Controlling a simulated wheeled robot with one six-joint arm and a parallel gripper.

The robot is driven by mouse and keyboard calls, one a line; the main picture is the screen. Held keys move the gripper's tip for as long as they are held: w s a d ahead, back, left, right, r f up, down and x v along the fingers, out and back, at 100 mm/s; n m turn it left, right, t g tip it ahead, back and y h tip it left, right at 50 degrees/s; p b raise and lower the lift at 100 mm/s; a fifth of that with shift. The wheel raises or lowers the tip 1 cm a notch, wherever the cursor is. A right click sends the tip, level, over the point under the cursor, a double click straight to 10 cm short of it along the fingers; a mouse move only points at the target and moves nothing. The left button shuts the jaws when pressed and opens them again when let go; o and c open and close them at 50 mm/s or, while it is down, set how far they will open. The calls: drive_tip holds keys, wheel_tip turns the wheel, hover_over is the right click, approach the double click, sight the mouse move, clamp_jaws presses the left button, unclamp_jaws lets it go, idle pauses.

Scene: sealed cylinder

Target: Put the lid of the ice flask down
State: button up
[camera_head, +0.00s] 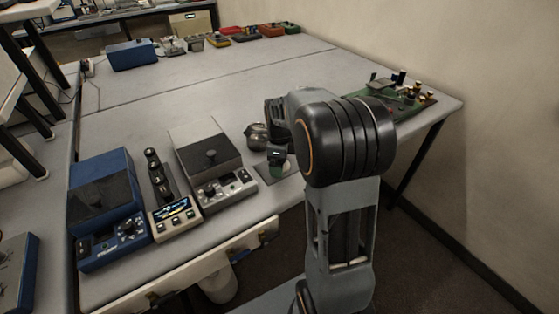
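My arm stands in the right middle of the head view, and its thick dark joint blocks much of the bench behind it. The dark end part of my arm, with my gripper (275,111), shows only in part left of that joint; its fingers cannot be made out. Just below it, a small dark and greenish vessel (279,166), possibly the ice flask, stands on a dark square mat (264,176). A small grey rounded object (256,138) is beside it to the left; I cannot tell whether it is the lid or whether my gripper touches it.
A blue device (102,190), a slim device with a lit screen (174,218) and a grey device (207,153) line the bench's front left. A green circuit board (412,103) lies at the right corner. A blue box (132,55) and coloured trays stand at the back. The bench middle is clear.

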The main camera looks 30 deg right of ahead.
drive_tip(key=shift+r, duration=0.1)
wheel_tip(320, 180, up, 11)
drive_tip(key=s+a+f+n+t, duration=0.1)
drive_tip(key=s+a+n, duration=0.2)
drive_tip(key=s+n, duration=0.2)
drive_tip(key=s+a+f+n+t, duration=0.1)
drive_tip(key=s+n, duration=0.4)
drive_tip(key=n, duration=0.7)
drive_tip(key=s+a+f+n+t+p, duration=0.1)
drive_tip(key=s+a+f+n, duration=0.1)
drive_tip(key=s+a+n, duration=0.3)
drive_tip(key=shift+s+a+f+n, duration=0.35)
drive_tip(key=shift+s+n, duration=0.15)
drive_tip(key=shift+n, duration=1.4)
drive_tip(key=shift+r, duration=0.15)
wheel_tip(320, 180, up, 3)
drive_tip(key=shift+f+t+p, duration=0.15)
drive_tip(key=shift+t+p, duration=0.15)
drive_tip(key=shift+p, duration=0.9)
